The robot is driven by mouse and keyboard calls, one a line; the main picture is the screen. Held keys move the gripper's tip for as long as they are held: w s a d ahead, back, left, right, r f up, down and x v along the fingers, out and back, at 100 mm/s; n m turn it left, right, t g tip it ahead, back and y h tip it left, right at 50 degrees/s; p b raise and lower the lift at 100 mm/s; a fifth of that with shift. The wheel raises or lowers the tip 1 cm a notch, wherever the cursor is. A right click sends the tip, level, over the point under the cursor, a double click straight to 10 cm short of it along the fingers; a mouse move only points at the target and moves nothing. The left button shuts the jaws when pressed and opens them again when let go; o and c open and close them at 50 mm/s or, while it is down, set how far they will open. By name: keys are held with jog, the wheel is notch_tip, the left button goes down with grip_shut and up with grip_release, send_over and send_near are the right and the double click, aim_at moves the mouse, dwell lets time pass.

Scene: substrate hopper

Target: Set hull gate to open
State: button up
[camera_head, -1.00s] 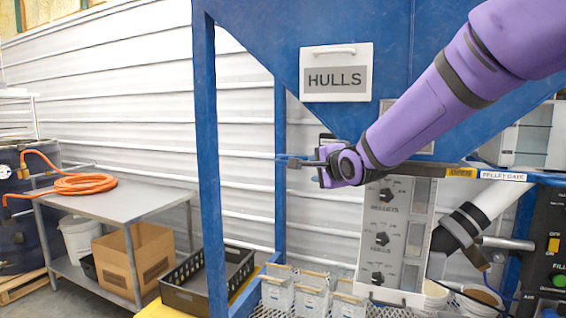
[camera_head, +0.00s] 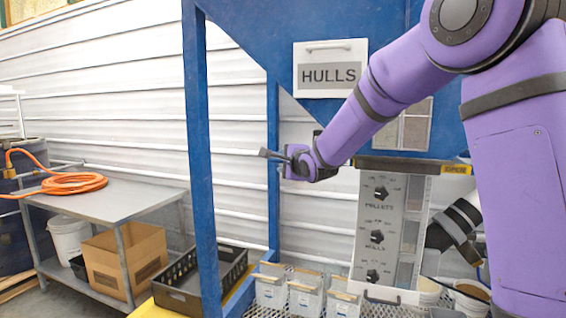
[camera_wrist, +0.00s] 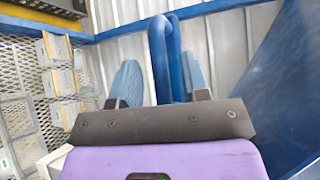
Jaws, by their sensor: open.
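My gripper (camera_head: 270,155) is in front of the blue hopper's lower slope in the head view, beside a blue leg. In the wrist view my gripper (camera_wrist: 160,85) is open, with one light blue finger on each side. A blue loop-shaped handle (camera_wrist: 158,45) stands between the fingers, apparently the hull gate's handle. I cannot tell whether either finger touches it. The handle is not clear in the head view, and no hull gate label shows. The HULLS sign (camera_head: 330,70) is on the hopper above my forearm.
A dial panel (camera_head: 378,225) hangs at right below the hopper, partly beside my arm. Small bins (camera_head: 305,295) stand on a mesh shelf below. A blue leg (camera_head: 205,180) stands left of my gripper. A grey table (camera_head: 110,205) with an orange hose (camera_head: 75,183) is at far left.

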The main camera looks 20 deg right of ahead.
jog(key=shift+w+a+f, duration=0.1)
jog(key=shift+w+a, duration=0.05)
jog(key=shift+w, duration=0.55)
grip_shut()
jog(key=w+a, duration=0.4)
jog(key=a, duration=0.2)
jog(key=shift+w, duration=0.1)
grip_release()
jog(key=shift+w, duration=0.1)
